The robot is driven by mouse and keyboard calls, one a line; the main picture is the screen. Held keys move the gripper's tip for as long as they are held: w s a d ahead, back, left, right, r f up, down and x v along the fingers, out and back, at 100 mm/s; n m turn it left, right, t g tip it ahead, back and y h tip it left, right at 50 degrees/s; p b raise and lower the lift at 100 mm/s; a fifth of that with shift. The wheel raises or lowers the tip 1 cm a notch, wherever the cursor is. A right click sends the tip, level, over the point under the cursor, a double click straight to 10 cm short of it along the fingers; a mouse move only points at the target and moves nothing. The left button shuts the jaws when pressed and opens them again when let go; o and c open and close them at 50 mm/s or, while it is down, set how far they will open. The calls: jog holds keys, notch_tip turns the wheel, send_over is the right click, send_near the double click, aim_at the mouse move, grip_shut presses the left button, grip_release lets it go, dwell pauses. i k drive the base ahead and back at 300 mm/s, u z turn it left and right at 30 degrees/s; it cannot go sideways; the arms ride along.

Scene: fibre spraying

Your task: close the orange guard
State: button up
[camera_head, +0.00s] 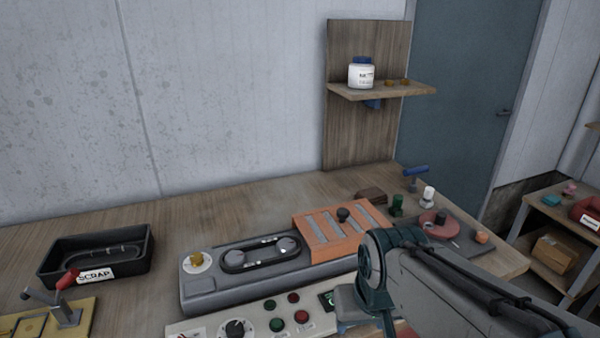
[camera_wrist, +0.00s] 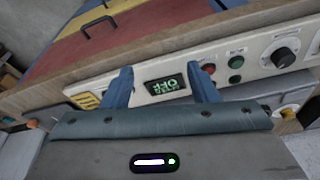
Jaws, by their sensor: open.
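The orange guard (camera_head: 326,236) is a slatted cover with a black knob (camera_head: 343,214) on top. In the head view it sits over the right end of the grey machine (camera_head: 205,286). The dark oval belt track (camera_head: 260,254) to its left is uncovered. My gripper (camera_wrist: 162,84) shows in the wrist view with two blue fingers apart and nothing between them. It faces the control panel's display (camera_wrist: 165,85). My arm comes in from the lower right of the head view, in front of the guard; the fingertips cannot be made out there.
The control panel (camera_head: 255,325) with knob and buttons runs along the machine's front. A black scrap bin (camera_head: 140,263) stands left, near a red-handled lever (camera_head: 67,281). Bottles and a red disc (camera_head: 438,226) stand right of the guard. A shelf (camera_head: 415,90) holds a white jar (camera_head: 361,76).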

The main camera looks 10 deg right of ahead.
aim_at(336, 246)
jog(key=k, duration=1.15)
jog(key=z, duration=0.95)
jog(key=i, duration=1.5)
jog(key=u, duration=0.85)
